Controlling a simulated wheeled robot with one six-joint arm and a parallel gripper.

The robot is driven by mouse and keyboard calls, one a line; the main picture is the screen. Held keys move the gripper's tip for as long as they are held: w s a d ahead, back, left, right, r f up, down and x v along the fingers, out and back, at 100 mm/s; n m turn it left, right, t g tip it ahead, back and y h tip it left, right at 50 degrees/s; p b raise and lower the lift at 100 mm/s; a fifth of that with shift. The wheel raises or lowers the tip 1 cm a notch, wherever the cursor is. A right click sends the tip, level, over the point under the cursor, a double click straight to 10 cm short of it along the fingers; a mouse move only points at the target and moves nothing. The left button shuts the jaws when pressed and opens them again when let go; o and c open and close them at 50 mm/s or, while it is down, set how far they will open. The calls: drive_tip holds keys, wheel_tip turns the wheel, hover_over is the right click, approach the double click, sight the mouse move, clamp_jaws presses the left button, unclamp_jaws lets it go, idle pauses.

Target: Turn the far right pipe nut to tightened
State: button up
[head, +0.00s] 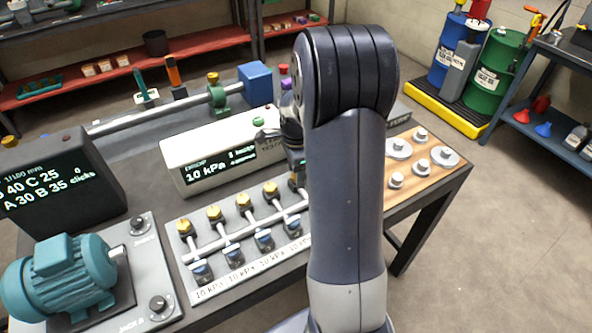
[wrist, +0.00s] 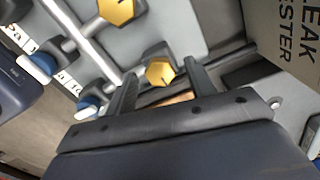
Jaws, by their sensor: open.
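A grey pipe board (head: 207,273) on the bench carries a row of brass hex nuts, such as the one at the left end (head: 184,227). The far right nut is mostly hidden behind my arm and gripper in the head view. In the wrist view a brass hex nut (wrist: 160,74), which looks like the far right one, sits between the fingertips of my gripper (wrist: 162,70). The fingers are open, one on each side, with gaps visible. Another brass nut (wrist: 117,10) shows farther up and left.
A white leak tester (head: 222,153) reading 10 kPa stands close behind the board. Blue-handled valves (head: 233,257) line the front of the board. A teal motor (head: 62,275) is at left; a wooden board (head: 433,167) with metal discs is at right.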

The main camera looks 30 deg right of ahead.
wheel_tip(320, 180, up, 11)
idle(0.4)
drive_tip(key=shift+f, duration=0.15)
wheel_tip(320, 180, down, 11)
drive_tip(key=shift+r, duration=0.1)
idle(0.5)
idle(0.4)
